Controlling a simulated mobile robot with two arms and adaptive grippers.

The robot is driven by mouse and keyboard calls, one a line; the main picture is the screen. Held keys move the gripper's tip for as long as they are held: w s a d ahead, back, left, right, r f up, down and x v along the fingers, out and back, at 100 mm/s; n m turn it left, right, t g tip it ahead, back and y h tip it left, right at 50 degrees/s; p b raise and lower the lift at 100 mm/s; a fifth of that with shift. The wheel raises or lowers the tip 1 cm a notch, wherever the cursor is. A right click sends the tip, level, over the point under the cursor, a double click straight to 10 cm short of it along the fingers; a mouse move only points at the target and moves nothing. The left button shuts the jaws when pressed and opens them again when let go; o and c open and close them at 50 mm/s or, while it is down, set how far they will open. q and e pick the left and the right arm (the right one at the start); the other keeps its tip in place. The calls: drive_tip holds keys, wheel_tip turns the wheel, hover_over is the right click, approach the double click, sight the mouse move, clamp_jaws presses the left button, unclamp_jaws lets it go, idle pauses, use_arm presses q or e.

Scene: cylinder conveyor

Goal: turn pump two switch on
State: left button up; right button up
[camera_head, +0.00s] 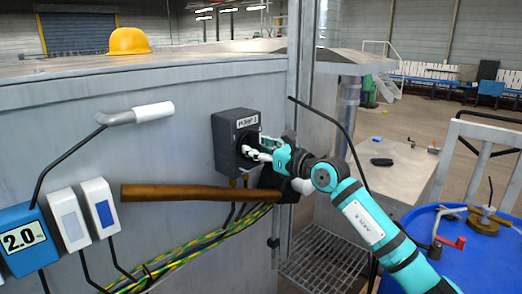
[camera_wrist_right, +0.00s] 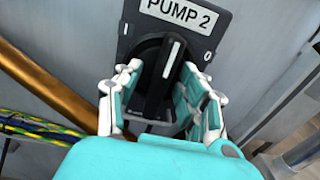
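The pump two switch box (camera_head: 228,122) is a dark grey box on the grey metal wall, labelled PUMP 2. It also shows in the right wrist view (camera_wrist_right: 132,32). Its black knob (camera_wrist_right: 158,88) stands out from a round dark disc, with a white line tilted slightly right of upright. A "0" mark is on the box to the right of the knob. My right gripper (camera_wrist_right: 163,72) has a finger on each side of the knob and is open, with a gap visible on the left; contact on the right is unclear. It also shows in the head view (camera_head: 256,151). My left gripper is not in view.
Yellow-green cables (camera_head: 190,252) run along the wall. A blue meter (camera_head: 25,240) and two white-edged devices are at left. A yellow hard hat (camera_head: 128,41) lies on top. A blue drum (camera_head: 470,255) stands at right.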

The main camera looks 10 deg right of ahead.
drive_tip(key=v, duration=1.2)
